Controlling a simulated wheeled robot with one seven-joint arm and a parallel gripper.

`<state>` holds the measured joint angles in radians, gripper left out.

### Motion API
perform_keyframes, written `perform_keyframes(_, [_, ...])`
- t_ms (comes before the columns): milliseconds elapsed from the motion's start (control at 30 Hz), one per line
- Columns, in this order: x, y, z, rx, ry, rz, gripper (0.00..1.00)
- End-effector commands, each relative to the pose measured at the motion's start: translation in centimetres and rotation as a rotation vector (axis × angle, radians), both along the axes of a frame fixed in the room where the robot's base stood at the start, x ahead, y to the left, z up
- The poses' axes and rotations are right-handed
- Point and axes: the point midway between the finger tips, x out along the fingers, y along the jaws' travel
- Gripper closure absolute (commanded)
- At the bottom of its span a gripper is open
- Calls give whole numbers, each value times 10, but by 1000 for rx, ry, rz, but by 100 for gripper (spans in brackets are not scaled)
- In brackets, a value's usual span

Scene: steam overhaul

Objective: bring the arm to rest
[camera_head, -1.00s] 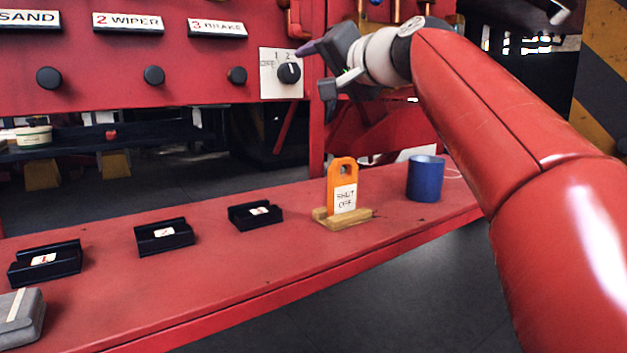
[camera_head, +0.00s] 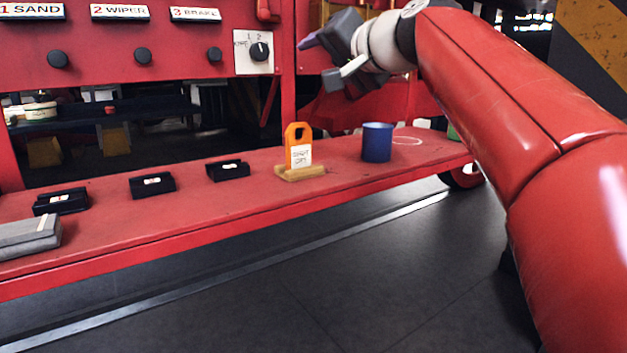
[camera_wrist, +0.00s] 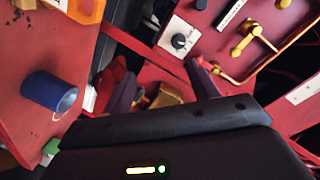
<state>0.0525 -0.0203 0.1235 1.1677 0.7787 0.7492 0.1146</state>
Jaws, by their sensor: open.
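My red arm comes in from the right in the head view. My gripper (camera_head: 318,60) is raised above the red bench (camera_head: 230,205), in front of the red panel and to the right of the rotary switch (camera_head: 260,52). The jaws are apart with nothing seen between them. In the wrist view, my gripper (camera_wrist: 158,80) shows its two dark fingers spread, with the switch (camera_wrist: 181,42) beyond them.
On the bench stand an orange "shut off" tag (camera_head: 299,146) in a wooden base, a blue cup (camera_head: 377,142), several black holders (camera_head: 152,184) and a grey case (camera_head: 28,236). Dark floor (camera_head: 330,285) in front is clear.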

Motion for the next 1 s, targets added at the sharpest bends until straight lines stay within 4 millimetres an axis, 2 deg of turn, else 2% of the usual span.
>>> perform_keyframes(267, [-27, -12, -47, -139, 88, -37, 41])
perform_keyframes(367, [-43, -20, -72, -211, 134, -52, 41])
perform_keyframes(467, [-66, -32, -106, -300, 193, -67, 41])
perform_keyframes(567, [-99, -50, -152, -415, 273, -83, 41])
perform_keyframes(700, [-162, -81, -232, -600, 407, -87, 41])
perform_keyframes(800, [-206, -102, -285, -715, 495, -75, 41])
perform_keyframes(900, [-241, -118, -327, -802, 563, -59, 41])
perform_keyframes(1000, [-266, -128, -357, -862, 610, -43, 41])
